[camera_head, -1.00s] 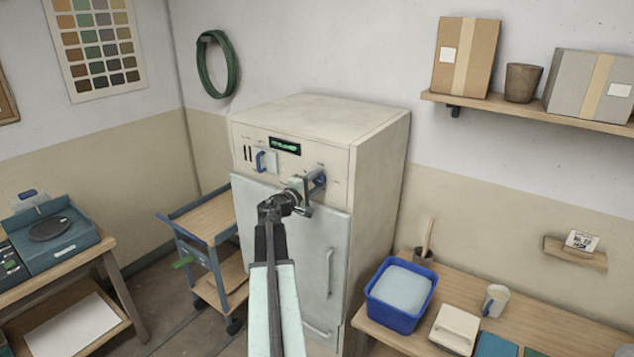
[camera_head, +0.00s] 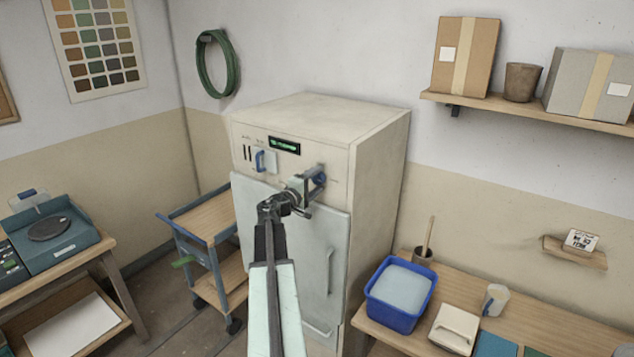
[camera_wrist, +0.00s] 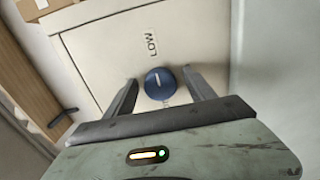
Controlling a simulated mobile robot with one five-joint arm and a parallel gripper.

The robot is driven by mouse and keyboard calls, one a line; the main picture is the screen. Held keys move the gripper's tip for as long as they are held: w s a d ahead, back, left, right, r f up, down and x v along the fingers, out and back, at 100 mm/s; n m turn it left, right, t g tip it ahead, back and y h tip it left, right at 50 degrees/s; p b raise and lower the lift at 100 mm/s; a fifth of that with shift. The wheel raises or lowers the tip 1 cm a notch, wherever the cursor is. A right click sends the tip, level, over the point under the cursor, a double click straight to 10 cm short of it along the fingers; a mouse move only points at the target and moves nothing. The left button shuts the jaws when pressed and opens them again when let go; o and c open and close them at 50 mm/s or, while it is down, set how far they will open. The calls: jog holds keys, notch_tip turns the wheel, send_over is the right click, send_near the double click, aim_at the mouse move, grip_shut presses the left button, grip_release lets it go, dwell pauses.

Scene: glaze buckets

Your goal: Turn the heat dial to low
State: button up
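The heat dial (camera_wrist: 160,84) is a round blue knob with a white pointer line on a cream panel. In the wrist view the line points up and slightly left, roughly toward the printed LOW label (camera_wrist: 151,44). My gripper (camera_wrist: 160,80) is open, with one dark finger on each side of the dial. The right finger is very close to it; I cannot tell if they touch. In the head view my gripper (camera_head: 316,180) is at the upper front of the cream cabinet (camera_head: 380,190) and covers the dial.
Left of my gripper, the cabinet panel has a small display (camera_head: 284,146) and a blue handle (camera_head: 260,161). The cabinet door (camera_head: 300,255) is shut. A trolley (camera_head: 208,225) stands to the left. A table with a blue tub (camera_head: 378,313) is at the right.

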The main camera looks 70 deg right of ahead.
jog(key=v, duration=0.7)
jog(key=shift+a, duration=0.35)
jog(key=shift+w, duration=0.1)
